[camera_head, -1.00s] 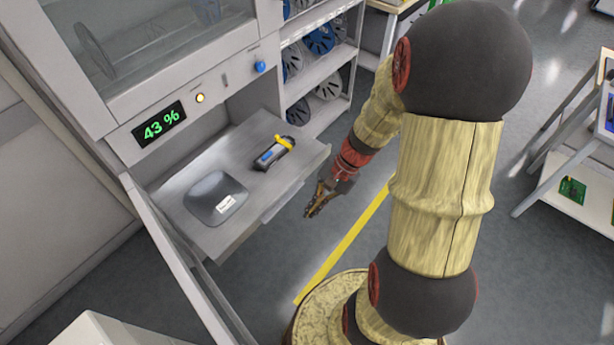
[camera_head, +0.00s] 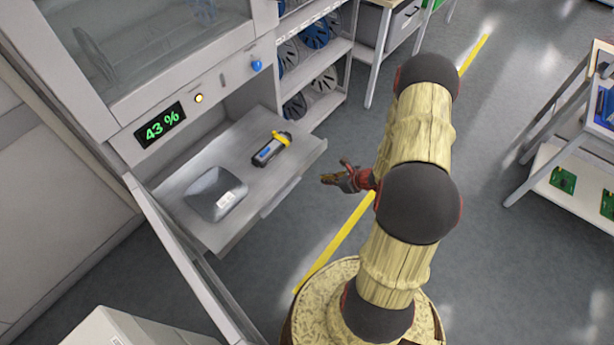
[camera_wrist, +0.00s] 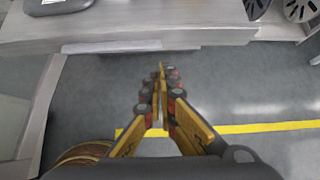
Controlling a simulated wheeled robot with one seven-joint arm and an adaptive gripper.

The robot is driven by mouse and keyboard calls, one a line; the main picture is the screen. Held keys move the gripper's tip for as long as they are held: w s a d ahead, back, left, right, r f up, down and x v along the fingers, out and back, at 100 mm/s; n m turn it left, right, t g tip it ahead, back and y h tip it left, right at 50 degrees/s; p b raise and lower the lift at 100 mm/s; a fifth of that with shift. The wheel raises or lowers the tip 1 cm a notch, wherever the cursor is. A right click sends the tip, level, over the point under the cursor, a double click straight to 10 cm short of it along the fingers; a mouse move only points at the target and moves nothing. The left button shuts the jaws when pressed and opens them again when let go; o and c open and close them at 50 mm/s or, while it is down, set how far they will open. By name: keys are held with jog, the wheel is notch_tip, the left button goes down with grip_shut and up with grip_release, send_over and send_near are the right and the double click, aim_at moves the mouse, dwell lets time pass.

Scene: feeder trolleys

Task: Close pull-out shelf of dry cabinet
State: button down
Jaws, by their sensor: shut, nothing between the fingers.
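The pull-out shelf (camera_head: 238,192) of the dry cabinet (camera_head: 160,110) sticks out from the open lower compartment. In the wrist view my closed fingers (camera_wrist: 161,75) point toward the shelf front (camera_wrist: 150,35), with a gap of floor showing between.
The open lower door (camera_head: 185,262) stands at the shelf's left. A rack of reels (camera_head: 318,65) is beyond the cabinet. A trolley with green boards (camera_head: 560,180) is at the right. A pale box (camera_head: 110,330) is at the bottom left. Floor in front is clear.

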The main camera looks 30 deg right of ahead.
jog(key=shift+w+a+r+b+x, duration=0.1)
jog(key=shift+w+r+b+x, duration=0.35)
jog(key=shift+x, duration=1.7)
jog(key=shift+w+a+r+b+x, duration=0.15)
jog(key=shift+b+x, duration=0.55)
jog(key=shift+x, duration=1.4)
jog(key=shift+w+a+r+b+x, duration=0.1)
jog(key=shift+w+r+b+x, duration=0.4)
jog(key=shift+x, duration=1.65)
jog(key=shift+s+f, duration=0.1)
jog(key=b, duration=0.3)
send_near(241, 139)
jog(key=x, duration=0.5)
